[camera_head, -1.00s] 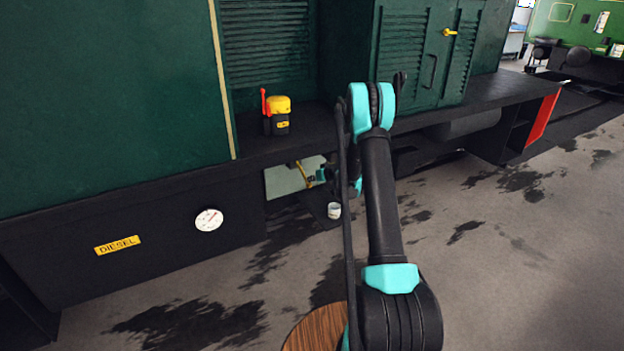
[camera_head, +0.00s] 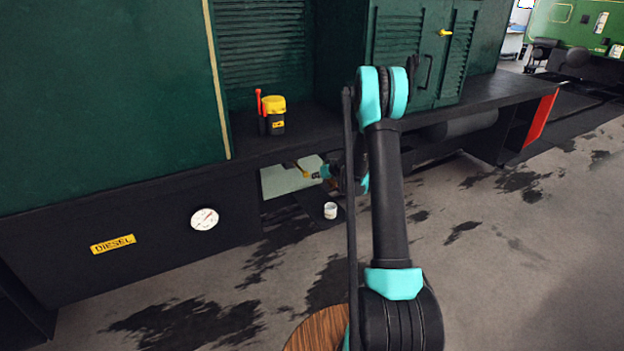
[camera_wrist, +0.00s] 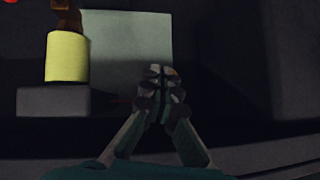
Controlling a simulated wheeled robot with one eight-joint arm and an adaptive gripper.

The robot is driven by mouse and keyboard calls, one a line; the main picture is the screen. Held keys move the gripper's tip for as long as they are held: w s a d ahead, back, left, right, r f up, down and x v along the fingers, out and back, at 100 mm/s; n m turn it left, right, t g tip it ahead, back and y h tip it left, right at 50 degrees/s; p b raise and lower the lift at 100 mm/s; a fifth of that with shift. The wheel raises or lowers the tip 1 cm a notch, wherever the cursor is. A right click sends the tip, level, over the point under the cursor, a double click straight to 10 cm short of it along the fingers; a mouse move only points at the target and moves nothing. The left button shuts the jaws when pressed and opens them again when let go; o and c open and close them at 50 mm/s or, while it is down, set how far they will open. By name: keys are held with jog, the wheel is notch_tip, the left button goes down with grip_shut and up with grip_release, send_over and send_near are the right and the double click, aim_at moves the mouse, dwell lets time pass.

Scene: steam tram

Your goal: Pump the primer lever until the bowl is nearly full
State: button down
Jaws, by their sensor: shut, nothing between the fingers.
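My gripper (camera_wrist: 158,78) is shut and empty in the wrist view, its fingertips in front of a pale grey-green panel (camera_wrist: 125,45). A yellow cylinder (camera_wrist: 67,57), seemingly the bowl, stands to its left under a brown-orange fitting (camera_wrist: 66,18). They are apart from the fingers. In the head view my gripper (camera_head: 325,172) is under the dark ledge, partly hidden by my arm. A small brass-yellow part (camera_head: 303,171) shows just left of it. I cannot tell whether this is the primer lever. The bowl's fill level is unclear.
A white cup (camera_head: 331,210) stands below my gripper. Open floor lies right.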

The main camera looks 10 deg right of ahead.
jog(key=s+d+r, duration=0.2)
jog(key=s+d, duration=0.1)
jog(key=s, duration=0.2)
jog(key=shift+w, duration=0.1)
dwell(0.5)
jog(key=w+a+r+g, duration=0.1)
jog(key=w+r, duration=0.3)
jog(key=r, duration=0.7)
jog(key=shift+w+a+g+h, duration=0.15)
jog(key=shift+a+g+h, duration=0.15)
jog(key=shift+a, duration=0.2)
jog(key=shift+w+f, duration=0.1)
send_near(300, 168)
jog(key=w, duration=0.2)
jog(key=f, duration=0.1)
jog(key=a+f, duration=0.1)
jog(key=f, duration=0.1)
jog(key=shift+w, duration=0.2)
jog(key=shift+a+f, duration=0.15)
jog(key=shift+f, duration=0.35)
